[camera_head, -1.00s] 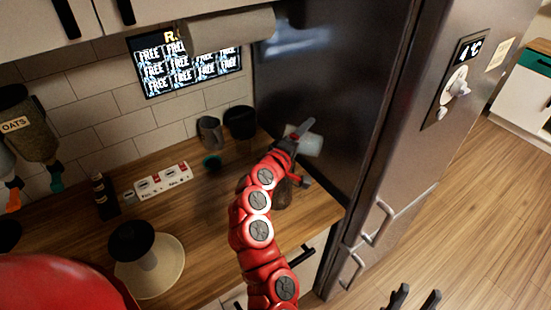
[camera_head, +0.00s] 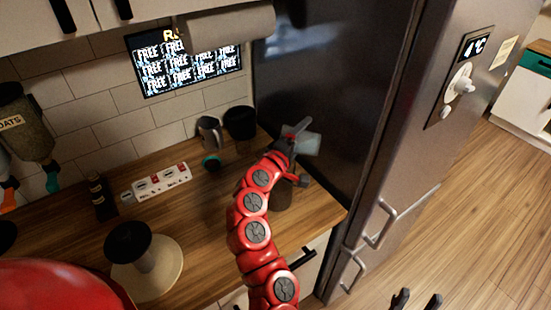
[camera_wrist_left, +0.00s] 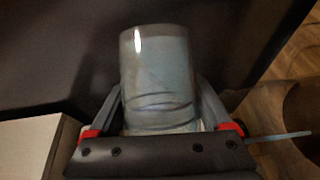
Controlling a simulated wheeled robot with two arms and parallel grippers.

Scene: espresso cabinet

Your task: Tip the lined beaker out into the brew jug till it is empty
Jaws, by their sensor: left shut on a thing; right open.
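My left gripper (camera_head: 297,141) is shut on the lined beaker (camera_head: 308,144), a pale, translucent cup with dark lines around it. The beaker is held above the counter beside the dark fridge side and looks tilted. It fills the middle of the left wrist view (camera_wrist_left: 158,70), between the fingers; how much it holds cannot be told. A brownish see-through vessel, apparently the brew jug (camera_head: 282,197), stands on the counter just below the gripper, partly hidden by my arm. It shows blurred at the right of the wrist view (camera_wrist_left: 285,125). My right gripper (camera_head: 416,301) is open and empty, low at the right.
The fridge (camera_head: 330,90) rises close behind the beaker. A grey pitcher (camera_head: 210,132) and a black cup (camera_head: 240,122) stand by the wall.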

